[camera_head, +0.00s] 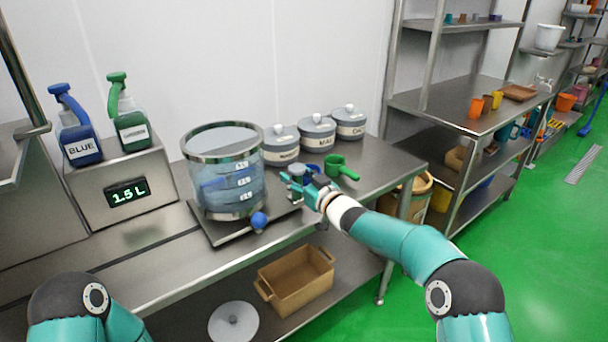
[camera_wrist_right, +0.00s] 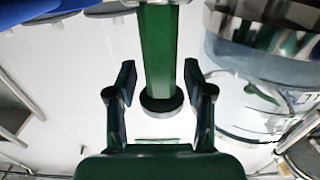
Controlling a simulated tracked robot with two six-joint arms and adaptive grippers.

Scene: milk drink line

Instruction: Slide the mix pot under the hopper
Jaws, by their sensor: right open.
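The mix pot, a large clear vessel (camera_head: 224,180) with steel rims and level marks, stands on a flat steel base (camera_head: 222,238) with a blue ball knob (camera_head: 259,220) at its front. Part of the pot fills the right of the right wrist view (camera_wrist_right: 262,85). My right gripper (camera_head: 289,181) is just right of the pot; its fingers (camera_wrist_right: 158,85) are apart. A green bar with a dark end (camera_wrist_right: 160,50) shows between them in the wrist view; I cannot tell whether they touch it. I cannot identify the hopper with certainty. My left gripper is outside the views.
A steel dispenser box (camera_head: 126,188) reading 1.5 L carries blue (camera_head: 76,135) and green (camera_head: 129,118) pump bottles. Three lidded canisters (camera_head: 317,132) stand behind. A green scoop (camera_head: 338,166) lies right of my gripper. A brown crate (camera_head: 296,281) sits on the lower shelf.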

